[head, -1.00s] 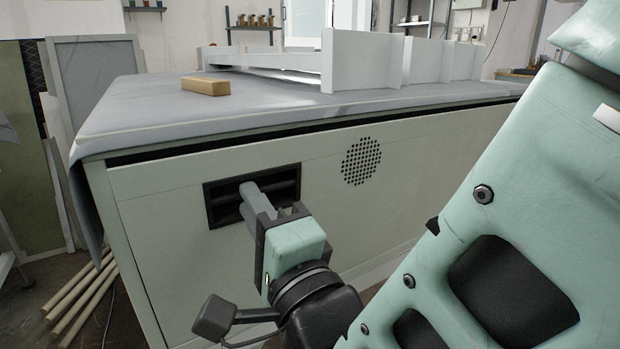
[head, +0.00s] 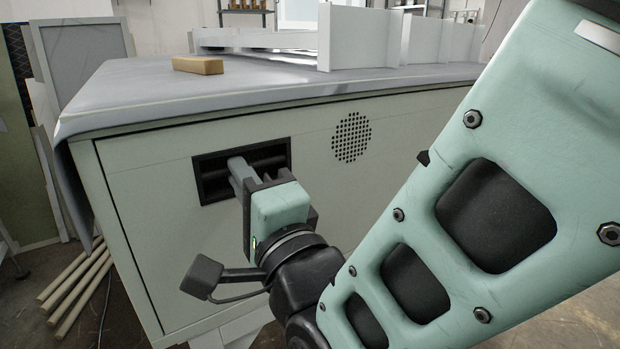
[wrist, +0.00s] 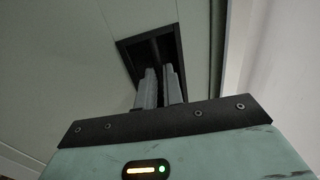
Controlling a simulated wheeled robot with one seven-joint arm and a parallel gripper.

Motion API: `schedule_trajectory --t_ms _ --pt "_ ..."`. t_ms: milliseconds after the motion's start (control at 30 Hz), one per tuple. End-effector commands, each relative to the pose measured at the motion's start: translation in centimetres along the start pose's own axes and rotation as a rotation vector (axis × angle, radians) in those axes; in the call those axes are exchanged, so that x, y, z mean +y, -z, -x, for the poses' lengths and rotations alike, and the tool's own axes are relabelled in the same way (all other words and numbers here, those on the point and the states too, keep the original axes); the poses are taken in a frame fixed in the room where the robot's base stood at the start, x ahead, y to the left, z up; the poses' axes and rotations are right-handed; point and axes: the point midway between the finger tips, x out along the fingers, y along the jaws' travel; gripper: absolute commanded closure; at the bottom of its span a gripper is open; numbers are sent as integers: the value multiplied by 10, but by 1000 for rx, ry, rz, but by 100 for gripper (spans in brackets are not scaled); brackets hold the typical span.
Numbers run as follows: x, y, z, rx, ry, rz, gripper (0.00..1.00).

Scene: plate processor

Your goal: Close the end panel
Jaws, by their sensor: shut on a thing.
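The end panel (head: 330,195) is a pale green board on the side of the covered cabinet, with a round vent (head: 352,137) and a black recessed handle (head: 208,180). Its top edge sits close under the cabinet top, with only a thin dark line between. My gripper (head: 238,165) reaches into the recess and is shut on the handle bar. In the wrist view the two grey fingers (wrist: 160,76) go into the black recess (wrist: 174,50). The fingertips and their contact with the bar are partly hidden.
A grey cover (head: 120,85) lies over the cabinet top, bearing a tan block (head: 198,65) and white partitions (head: 358,38). Long poles (head: 78,288) lie on the floor at left. My arm hides the panel's right part.

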Motion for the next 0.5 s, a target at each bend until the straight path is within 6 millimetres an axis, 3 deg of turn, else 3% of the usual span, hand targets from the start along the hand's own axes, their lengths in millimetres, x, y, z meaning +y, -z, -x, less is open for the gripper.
schedule_trajectory --t_ms 267,300,500 --pt "-3 0 -5 0 8 -2 100" --pt "-4 0 -5 0 9 -2 83" --pt "-3 0 -4 0 8 -2 83"
